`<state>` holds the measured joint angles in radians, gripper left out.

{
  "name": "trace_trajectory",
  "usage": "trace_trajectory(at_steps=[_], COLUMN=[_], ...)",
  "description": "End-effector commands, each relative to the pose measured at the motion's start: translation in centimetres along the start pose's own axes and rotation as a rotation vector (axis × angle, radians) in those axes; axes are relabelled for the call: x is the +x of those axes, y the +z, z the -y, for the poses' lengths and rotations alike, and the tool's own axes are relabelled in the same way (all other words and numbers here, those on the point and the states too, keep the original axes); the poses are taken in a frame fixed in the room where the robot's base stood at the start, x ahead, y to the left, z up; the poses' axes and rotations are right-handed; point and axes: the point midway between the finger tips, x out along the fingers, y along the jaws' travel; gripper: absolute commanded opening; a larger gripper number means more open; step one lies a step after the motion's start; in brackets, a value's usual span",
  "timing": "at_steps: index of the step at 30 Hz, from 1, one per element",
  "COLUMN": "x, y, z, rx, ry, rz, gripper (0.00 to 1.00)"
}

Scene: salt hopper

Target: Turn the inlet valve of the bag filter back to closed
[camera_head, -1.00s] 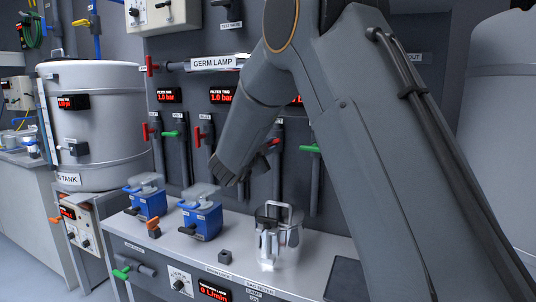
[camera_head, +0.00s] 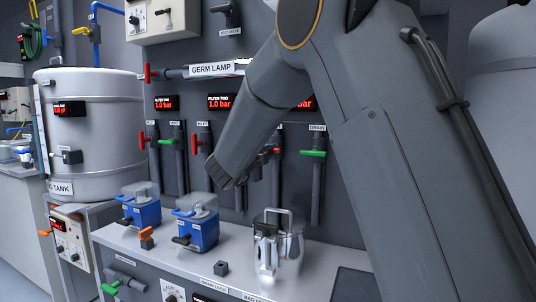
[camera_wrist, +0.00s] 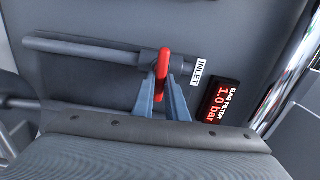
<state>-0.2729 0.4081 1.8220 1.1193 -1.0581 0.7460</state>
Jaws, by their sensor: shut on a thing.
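The bag filter's inlet valve has a red lever (camera_wrist: 161,68), which shows in the wrist view beside a white INLET label (camera_wrist: 198,73). The lever stands across its grey horizontal-looking pipe (camera_wrist: 85,48) in that view. My gripper (camera_wrist: 163,92) is shut on the red lever, one finger on each side. In the head view a bit of red (camera_head: 274,150) shows at my gripper (camera_head: 262,158); my forearm hides much of this valve. The bag filter display (camera_wrist: 220,104) reads 1.0 bar.
Other red-lever valves (camera_head: 195,143) and green-lever valves (camera_head: 313,153) are on the panel to either side. Two blue housings (camera_head: 197,228) and a clear jug (camera_head: 288,238) stand on the bench below. The germ lamp (camera_head: 212,70) runs above.

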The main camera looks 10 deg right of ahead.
Motion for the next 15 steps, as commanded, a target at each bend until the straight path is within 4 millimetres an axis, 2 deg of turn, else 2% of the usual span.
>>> trace_trajectory(at_steps=[7, 8, 10, 11, 15], x=[0.00, 0.00, 0.00, 0.00, 0.00], y=[-0.01, -0.01, -0.01, -0.01, -0.01], z=[-0.01, -0.01, -0.01, -0.01, -0.01], rx=[-0.001, -0.001, -0.001, -0.001, -0.001], ry=[0.000, 0.000, 0.000, 0.000, 0.000], rz=[0.000, 0.000, 0.000, 0.000, 0.000], gripper=[0.00, 0.16, 0.28, 0.31, 0.31])
